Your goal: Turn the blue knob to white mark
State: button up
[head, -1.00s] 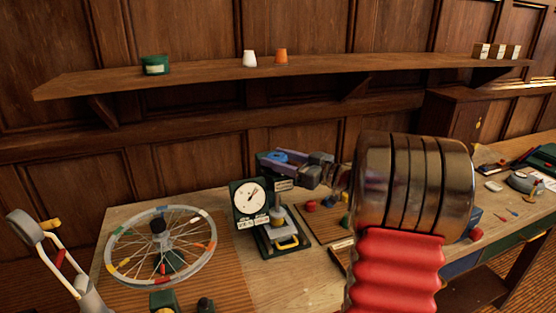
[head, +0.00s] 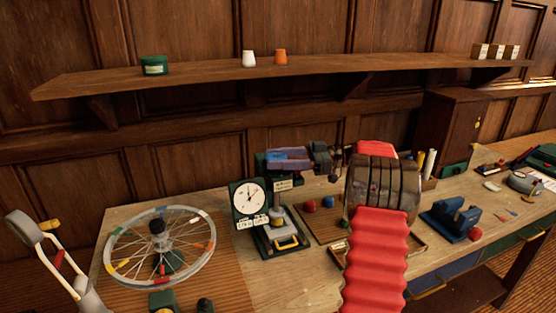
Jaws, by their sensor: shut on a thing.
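A dark green gauge stand with a white dial (head: 249,199) stands on the bench, left of the picture's middle. The blue knob (head: 284,154) is at the top of this stand, largely covered by my fingers. My gripper (head: 288,163) reaches in from the right and is shut on the knob. The dial's dark pointer points nearly straight up. I cannot make out the white mark; it is hidden or too small.
A spoked wheel (head: 161,250) lies left of the stand. A wooden tray (head: 329,233) with red and blue balls is to its right, partly behind my arm. A blue vise-like block (head: 450,220) sits farther right. A shelf (head: 200,84) runs above.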

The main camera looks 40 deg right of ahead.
aim_at(278, 156)
jog(key=shift+n+g+y, duration=0.4)
jog(key=shift+n+g, duration=0.1)
jog(key=shift+g, duration=0.2)
jog(key=o, duration=1.1)
jog(key=shift+c, duration=0.2)
jog(key=shift+r, duration=0.1)
notch_tip(278, 156, up, 10)
jog(key=shift+f, duration=0.1)
